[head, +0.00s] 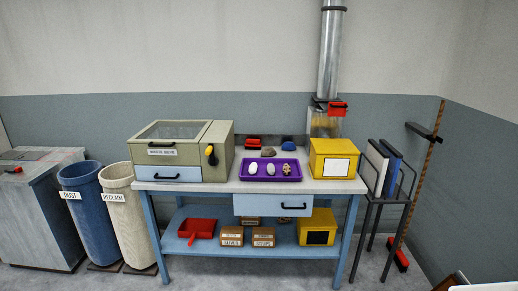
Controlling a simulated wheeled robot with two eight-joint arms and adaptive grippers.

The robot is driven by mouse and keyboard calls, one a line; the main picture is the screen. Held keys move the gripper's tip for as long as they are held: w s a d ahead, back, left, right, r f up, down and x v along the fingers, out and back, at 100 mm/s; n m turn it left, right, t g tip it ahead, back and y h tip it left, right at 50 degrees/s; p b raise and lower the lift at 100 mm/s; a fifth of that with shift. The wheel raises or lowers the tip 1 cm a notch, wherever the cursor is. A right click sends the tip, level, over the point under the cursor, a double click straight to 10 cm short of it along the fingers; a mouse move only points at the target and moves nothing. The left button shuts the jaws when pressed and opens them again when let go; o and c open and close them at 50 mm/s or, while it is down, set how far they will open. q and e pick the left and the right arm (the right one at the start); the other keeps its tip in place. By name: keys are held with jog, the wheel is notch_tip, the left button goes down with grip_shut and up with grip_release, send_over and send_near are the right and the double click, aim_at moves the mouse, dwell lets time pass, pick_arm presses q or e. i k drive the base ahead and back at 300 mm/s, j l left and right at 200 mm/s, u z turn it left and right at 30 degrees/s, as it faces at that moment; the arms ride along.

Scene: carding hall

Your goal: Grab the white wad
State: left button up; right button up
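A purple tray (244,178) lies on the workbench near its front middle. In it, from left to right, are a white wad (253,169), a second whitish lump (271,170) and a brown-speckled lump (287,169). The left lump looks the whitest and smoothest; they are too small to tell more. The lumps sit apart from each other. Neither of my grippers is in view.
The workbench (325,192) also holds a beige machine (218,150) left of the tray and a yellow box (333,146) right of it. A grey-brown lump (268,152) lies behind the tray. Bins (82,195) stand at left, a black rack (370,200) at right.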

aim_at(253, 168)
jog(key=i, duration=2.25)
